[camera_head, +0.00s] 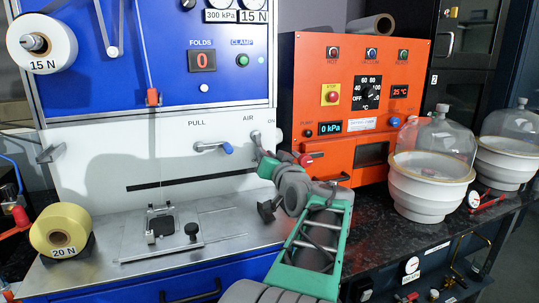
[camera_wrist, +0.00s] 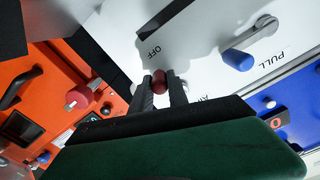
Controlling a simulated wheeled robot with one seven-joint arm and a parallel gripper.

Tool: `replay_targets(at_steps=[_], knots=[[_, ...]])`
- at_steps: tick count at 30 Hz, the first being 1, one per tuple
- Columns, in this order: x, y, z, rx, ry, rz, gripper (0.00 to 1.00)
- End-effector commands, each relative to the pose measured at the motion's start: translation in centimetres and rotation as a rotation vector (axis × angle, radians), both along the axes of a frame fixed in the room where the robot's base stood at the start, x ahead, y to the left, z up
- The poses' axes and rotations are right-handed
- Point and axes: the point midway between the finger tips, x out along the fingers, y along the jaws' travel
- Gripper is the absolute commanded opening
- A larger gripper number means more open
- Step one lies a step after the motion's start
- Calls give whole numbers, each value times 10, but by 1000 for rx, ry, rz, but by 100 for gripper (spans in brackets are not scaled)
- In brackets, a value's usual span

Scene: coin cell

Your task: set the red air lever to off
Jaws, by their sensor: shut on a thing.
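The red knob of the air lever (camera_wrist: 159,82) shows in the wrist view, between the two dark fingers of my gripper (camera_wrist: 162,88). My gripper is shut on it. The OFF label (camera_wrist: 150,53) on the white panel is close by the knob, and the AIR lettering is partly hidden behind a finger. The lever's shaft is mostly hidden, so its exact angle cannot be told. In the head view my gripper (camera_head: 266,153) is at the panel's right edge, below the AIR and ON labels (camera_head: 256,119), and the red knob is hidden there.
The blue-handled PULL lever (camera_head: 226,148) is left of my gripper. The orange oven (camera_head: 310,80) with a red knob (camera_head: 306,159) stands close on the right. Glass-domed white vessels (camera_head: 430,195) stand further right. A small fixture (camera_head: 160,238) sits on the metal deck.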

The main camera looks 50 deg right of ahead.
Motion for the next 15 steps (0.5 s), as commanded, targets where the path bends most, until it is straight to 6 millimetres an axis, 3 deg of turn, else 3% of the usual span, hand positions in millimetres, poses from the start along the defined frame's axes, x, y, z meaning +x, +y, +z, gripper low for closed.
replay_targets(at_steps=[15], knots=[[6,10,-2,200,-117,1,0]])
